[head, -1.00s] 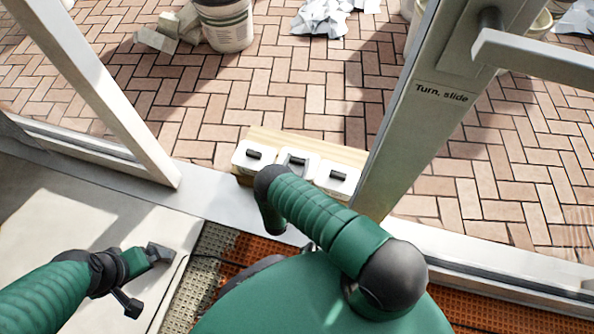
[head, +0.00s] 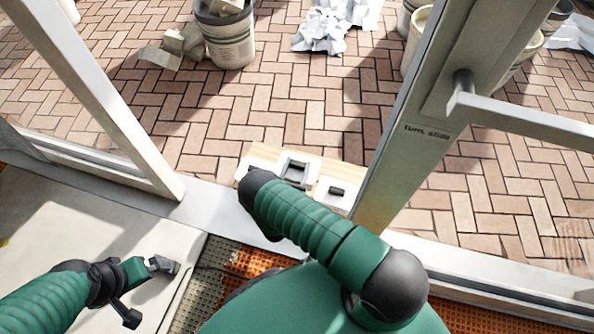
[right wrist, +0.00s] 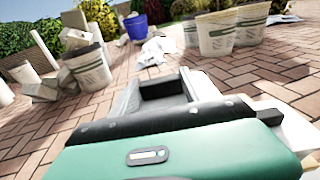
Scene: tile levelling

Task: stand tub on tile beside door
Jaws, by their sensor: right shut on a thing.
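A row of white tubs with dark handles is on a pale wooden board (head: 262,149) just outside the door. The right-hand tub (head: 335,200) shows clearly; the left one is mostly behind my right wrist. My right gripper (head: 296,171) is shut on the middle tub (head: 300,157), apparently at its handle; its grey fingers flank a dark block in the right wrist view (right wrist: 163,90). I cannot tell if this tub is clear of the board. The large pale tile (head: 85,225) lies inside the doorway at left. My left gripper (head: 164,265) is low over its right part, its jaw opening unclear.
The open door's frame (head: 390,150) and handle (head: 520,118) stand right of my right arm. The left frame post (head: 100,110) and metal sill (head: 215,205) bound the opening. Orange matting (head: 250,262) lies right of the tile. Buckets (head: 226,38) and rubble stand outside on brick paving.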

